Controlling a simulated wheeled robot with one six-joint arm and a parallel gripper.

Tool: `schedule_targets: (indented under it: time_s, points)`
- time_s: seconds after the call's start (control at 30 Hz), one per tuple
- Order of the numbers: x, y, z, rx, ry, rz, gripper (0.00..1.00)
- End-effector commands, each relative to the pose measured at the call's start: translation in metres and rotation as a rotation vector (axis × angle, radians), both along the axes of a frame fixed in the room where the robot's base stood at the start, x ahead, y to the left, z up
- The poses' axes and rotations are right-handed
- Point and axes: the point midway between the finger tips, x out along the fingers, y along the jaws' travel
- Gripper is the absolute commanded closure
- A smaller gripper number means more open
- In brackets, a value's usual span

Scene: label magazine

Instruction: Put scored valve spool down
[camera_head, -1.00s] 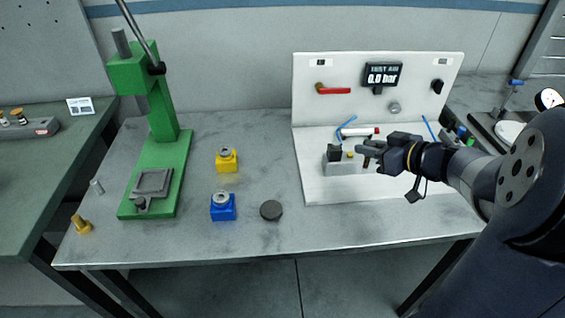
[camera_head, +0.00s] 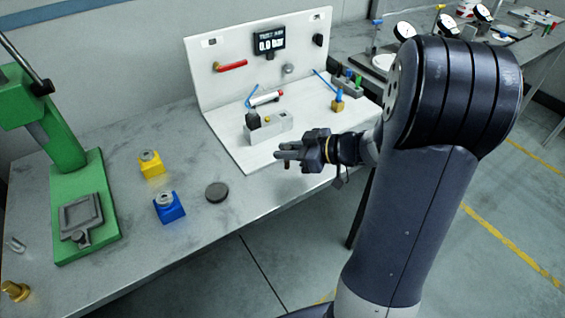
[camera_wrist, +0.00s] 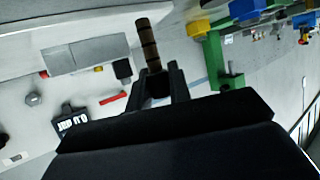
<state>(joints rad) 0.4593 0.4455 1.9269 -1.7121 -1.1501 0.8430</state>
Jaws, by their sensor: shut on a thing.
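My gripper (camera_head: 290,153) is shut on the scored valve spool, near the front edge of the white test stand. In the wrist view the spool (camera_wrist: 148,45) is a brown rod with dark grooves. One end is between my fingertips and the rest sticks out beyond them.
The white test stand (camera_head: 235,150) carries a grey valve block (camera_head: 272,128) and a red lever (camera_head: 231,66). On the table are a blue block (camera_head: 169,208), a yellow block (camera_head: 151,165), a dark disc (camera_head: 217,192) and a green press (camera_head: 85,200).

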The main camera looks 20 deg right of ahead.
Motion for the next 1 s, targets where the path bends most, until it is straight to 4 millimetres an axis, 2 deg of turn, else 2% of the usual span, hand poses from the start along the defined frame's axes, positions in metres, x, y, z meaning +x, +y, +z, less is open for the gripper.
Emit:
schedule_targets:
  time_s: [0.3,0.73,0.77,1.0]
  points:
    - [0.000,0.000,-0.039,0.001,0.001,0.001,1.00]
    - [0.000,0.000,-0.045,0.000,0.000,0.000,1.00]
    - [0.000,0.000,-0.044,-0.001,-0.001,0.000,0.79]
    - [0.000,0.000,-0.044,-0.001,-0.001,0.000,0.59]
